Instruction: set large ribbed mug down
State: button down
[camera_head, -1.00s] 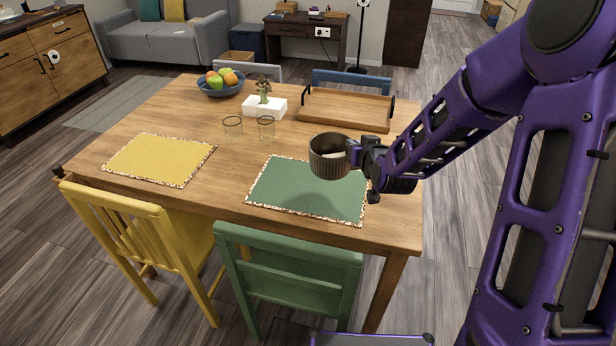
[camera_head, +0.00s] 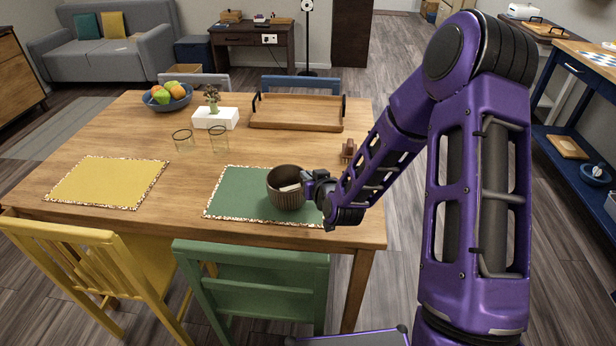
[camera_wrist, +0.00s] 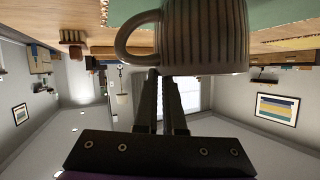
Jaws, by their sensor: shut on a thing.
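The large ribbed mug (camera_head: 287,190) is brown and upright over the right part of the green placemat (camera_head: 241,190) in the head view. I cannot tell whether its base touches the mat. Something pale shows inside it. My gripper (camera_head: 310,186) comes from the right and is shut on the mug. In the wrist view, the mug (camera_wrist: 205,38) fills the top middle with its handle (camera_wrist: 133,38) to the left. My gripper's fingers (camera_wrist: 168,78) reach up to the mug's wall in that view.
Two glasses (camera_head: 183,141), a white planter (camera_head: 216,118), a fruit bowl (camera_head: 168,104) and a wooden tray (camera_head: 296,124) stand farther back on the table (camera_head: 130,130). A small brown object (camera_head: 348,151) is near the right edge. The yellow placemat (camera_head: 108,183) is bare.

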jog(key=c, duration=1.5)
grip_release()
jog(key=shift+f, duration=0.1)
jog(key=o, duration=0.5)
jog(key=p+v, duration=0.6)
jog(key=v, duration=0.6)
